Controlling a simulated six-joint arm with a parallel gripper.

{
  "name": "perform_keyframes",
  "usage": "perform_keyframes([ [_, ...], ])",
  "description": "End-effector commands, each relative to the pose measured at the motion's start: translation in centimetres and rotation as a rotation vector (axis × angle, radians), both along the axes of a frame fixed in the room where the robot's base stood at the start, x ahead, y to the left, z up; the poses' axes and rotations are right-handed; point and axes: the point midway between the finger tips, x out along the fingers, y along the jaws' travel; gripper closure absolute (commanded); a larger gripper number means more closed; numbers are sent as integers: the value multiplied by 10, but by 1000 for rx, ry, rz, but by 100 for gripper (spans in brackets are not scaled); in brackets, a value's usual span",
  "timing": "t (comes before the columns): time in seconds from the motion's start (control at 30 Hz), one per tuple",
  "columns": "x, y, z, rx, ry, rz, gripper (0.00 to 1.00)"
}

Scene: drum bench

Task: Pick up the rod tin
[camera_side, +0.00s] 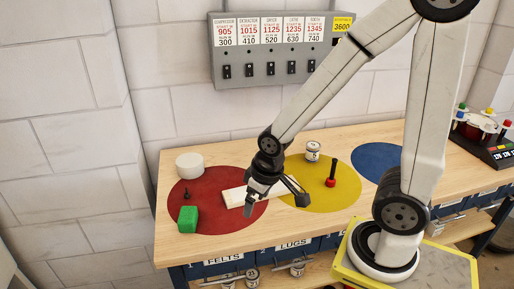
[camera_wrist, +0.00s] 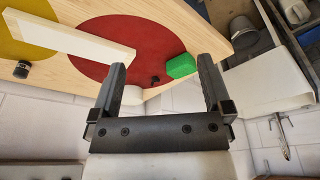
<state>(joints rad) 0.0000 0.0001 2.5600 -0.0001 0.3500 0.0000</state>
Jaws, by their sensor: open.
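A small pale tin with a dark label (camera_side: 313,150) stands upright at the back of the bench, at the rear edge of the yellow disc; I cannot read its label. It appears to be the small dark-and-white tin (camera_wrist: 22,69) at the left of the wrist view. My gripper (camera_side: 276,196) is open and empty, above the cream board (camera_side: 236,197) and in front and left of the tin. In the wrist view the fingers of my gripper (camera_wrist: 162,65) stand wide apart, with nothing between them touched.
A green block (camera_side: 188,218), a white cylinder (camera_side: 189,163) and a small black knob (camera_side: 187,195) are around the red disc (camera_side: 215,218). A red-based black rod (camera_side: 331,181) stands on the yellow disc (camera_side: 348,197). A grey switch panel (camera_side: 283,72) hangs behind.

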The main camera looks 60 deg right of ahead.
Motion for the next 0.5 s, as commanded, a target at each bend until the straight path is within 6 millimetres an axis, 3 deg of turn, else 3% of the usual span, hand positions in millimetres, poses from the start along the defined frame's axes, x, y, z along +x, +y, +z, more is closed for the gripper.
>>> perform_keyframes([
  [0.27, 8, -7, 1, 1, 4, -25, 0],
  [0.5, 42, -46, 2, 5, 32, -146, 0],
])
